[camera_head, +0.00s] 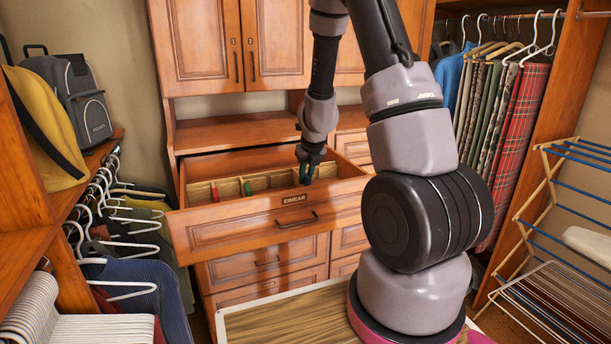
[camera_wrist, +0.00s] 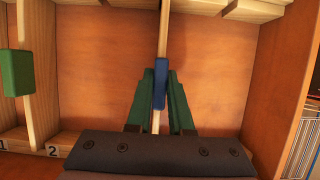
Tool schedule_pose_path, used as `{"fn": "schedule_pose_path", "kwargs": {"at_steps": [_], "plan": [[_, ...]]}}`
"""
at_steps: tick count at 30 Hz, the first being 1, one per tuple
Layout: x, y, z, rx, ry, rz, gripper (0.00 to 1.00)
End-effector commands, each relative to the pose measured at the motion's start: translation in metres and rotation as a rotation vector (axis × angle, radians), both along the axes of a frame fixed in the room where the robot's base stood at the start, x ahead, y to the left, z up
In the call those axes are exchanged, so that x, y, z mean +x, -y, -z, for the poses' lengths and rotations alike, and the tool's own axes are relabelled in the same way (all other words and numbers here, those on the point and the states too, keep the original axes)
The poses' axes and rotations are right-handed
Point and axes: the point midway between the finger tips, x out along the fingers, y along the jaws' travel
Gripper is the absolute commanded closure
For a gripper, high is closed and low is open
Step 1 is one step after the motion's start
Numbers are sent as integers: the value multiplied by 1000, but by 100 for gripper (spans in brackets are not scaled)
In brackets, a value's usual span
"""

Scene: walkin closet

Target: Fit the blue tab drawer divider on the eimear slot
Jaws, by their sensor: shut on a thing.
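The blue tab drawer divider is a thin pale wooden strip with a blue tab (camera_wrist: 160,84). In the wrist view it stands upright in the picture between the two green fingers of my gripper (camera_wrist: 160,105), which is shut on it. Its far end reaches the pale slotted rail at the top; I cannot tell whether it is seated there. Its near end is hidden by my gripper. The open drawer with the EIMEAR label (camera_head: 294,198) shows in the head view, with my gripper (camera_head: 309,172) inside its right part. Slot numbers 1 and 2 (camera_wrist: 52,151) show on the near rail.
A green tab divider (camera_wrist: 16,73) stands left of my gripper; the green tab (camera_head: 247,187) and a red tab (camera_head: 215,192) also show in the drawer. The drawer's right wall (camera_wrist: 274,80) is close. Hanging clothes (camera_head: 505,125) and a drying rack (camera_head: 560,220) are at right.

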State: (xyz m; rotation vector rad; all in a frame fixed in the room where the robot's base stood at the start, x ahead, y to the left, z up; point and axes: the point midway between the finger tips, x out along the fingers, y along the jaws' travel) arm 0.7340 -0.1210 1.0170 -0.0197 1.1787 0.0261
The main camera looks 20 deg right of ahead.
Motion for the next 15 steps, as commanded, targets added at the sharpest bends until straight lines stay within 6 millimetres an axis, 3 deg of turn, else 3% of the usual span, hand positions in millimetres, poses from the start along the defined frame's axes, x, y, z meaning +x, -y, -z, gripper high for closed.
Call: {"fn": "schedule_pose_path", "kwargs": {"at_steps": [9, 10, 12, 15], "plan": [[0, 0, 0, 0, 0, -1, 100], [0, 0, 0, 0, 0, -1, 77], [0, 0, 0, 1, 0, -1, 50], [0, 0, 0, 1, 0, -1, 46]]}}
